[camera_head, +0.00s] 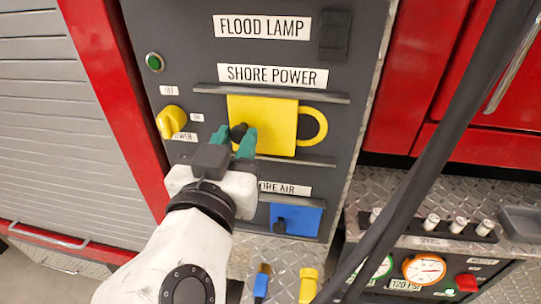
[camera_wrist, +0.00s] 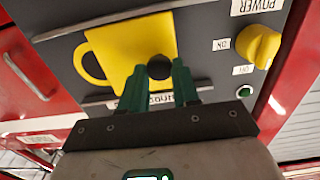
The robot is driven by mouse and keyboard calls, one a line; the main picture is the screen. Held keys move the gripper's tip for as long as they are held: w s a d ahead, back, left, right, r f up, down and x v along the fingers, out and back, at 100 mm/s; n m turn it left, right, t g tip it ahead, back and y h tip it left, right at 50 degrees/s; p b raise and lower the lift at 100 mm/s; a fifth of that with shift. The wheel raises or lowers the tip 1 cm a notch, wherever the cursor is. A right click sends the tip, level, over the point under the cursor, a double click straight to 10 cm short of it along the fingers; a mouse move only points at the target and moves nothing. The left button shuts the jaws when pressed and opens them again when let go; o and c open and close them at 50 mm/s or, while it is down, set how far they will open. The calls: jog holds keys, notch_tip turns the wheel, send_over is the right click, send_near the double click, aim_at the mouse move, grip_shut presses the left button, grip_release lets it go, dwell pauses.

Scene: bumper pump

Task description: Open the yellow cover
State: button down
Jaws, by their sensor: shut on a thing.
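The yellow cover (camera_head: 277,126) is a flat plate with a ring handle on its right, set between two rails under the SHORE POWER label (camera_head: 273,76). A dark round knob (camera_head: 238,131) stands at the cover's left part. My gripper (camera_head: 241,140), with green fingers, reaches it from below and is shut on this knob. In the wrist view, the cover (camera_wrist: 130,55) appears upside down with its ring at the left. The knob (camera_wrist: 160,67) sits between my fingertips (camera_wrist: 160,75). What lies behind the cover is hidden.
A yellow rotary switch (camera_head: 171,121) and a green button (camera_head: 154,62) are left of the cover. A blue cover (camera_head: 296,219) is below. A thick dark hose (camera_head: 430,170) crosses at the right, near gauges (camera_head: 424,269).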

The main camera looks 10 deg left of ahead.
jog(key=shift+w+a+b, duration=0.1)
jog(key=shift+a+b, duration=0.35)
jog(key=shift+a, duration=1.5)
jog(key=c, duration=0.8)
grip_release()
jog(key=shift+c, duration=0.2)
jog(key=s+b, duration=0.2)
jog(key=s, duration=0.9)
jog(key=shift+a, duration=0.2)
jog(key=shift+w, duration=0.1)
